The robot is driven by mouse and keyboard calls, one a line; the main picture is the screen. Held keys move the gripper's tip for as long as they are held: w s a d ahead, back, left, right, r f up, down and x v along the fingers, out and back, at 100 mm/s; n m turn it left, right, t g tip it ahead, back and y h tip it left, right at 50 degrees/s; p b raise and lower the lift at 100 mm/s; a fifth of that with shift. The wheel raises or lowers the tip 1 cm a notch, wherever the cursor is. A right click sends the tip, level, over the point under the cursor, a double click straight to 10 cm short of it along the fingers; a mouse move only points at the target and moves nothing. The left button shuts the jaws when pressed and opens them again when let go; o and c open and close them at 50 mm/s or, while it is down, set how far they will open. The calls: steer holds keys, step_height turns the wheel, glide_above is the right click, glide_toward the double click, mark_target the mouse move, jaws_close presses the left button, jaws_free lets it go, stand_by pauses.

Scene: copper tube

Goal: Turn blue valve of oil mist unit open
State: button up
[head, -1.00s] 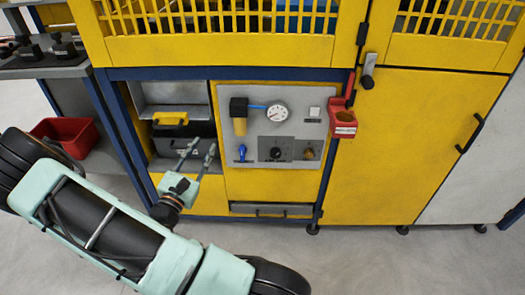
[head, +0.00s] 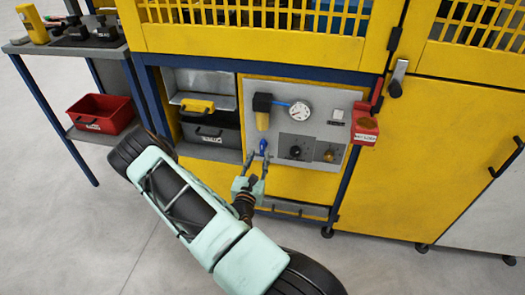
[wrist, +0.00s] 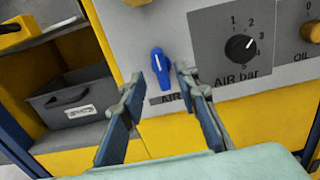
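The blue valve (wrist: 160,66) is a small lever handle on the grey panel (wrist: 208,87), with a white line along it. It stands close to upright, slightly tilted, above a partly hidden label starting "AIR". In the head view the blue valve (head: 263,145) shows just above my fingertips. My gripper (head: 257,158) is open, with nothing between its fingers. In the wrist view my gripper (wrist: 158,82) has one finger to each side of the valve's lower part. I cannot tell whether the fingertips touch the panel. No words naming the oil mist unit are readable.
A black "AIR bar" knob (wrist: 239,48) sits right of the valve, with a brass oil knob (wrist: 312,30) beyond. A gauge (head: 299,111) and yellow-black filter (head: 262,112) are above. A red holder (head: 365,126) juts out at right.

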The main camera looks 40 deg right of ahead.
mark_target(262, 149)
steer(key=x, duration=0.5)
steer(key=shift+b, duration=0.4)
jaws_close()
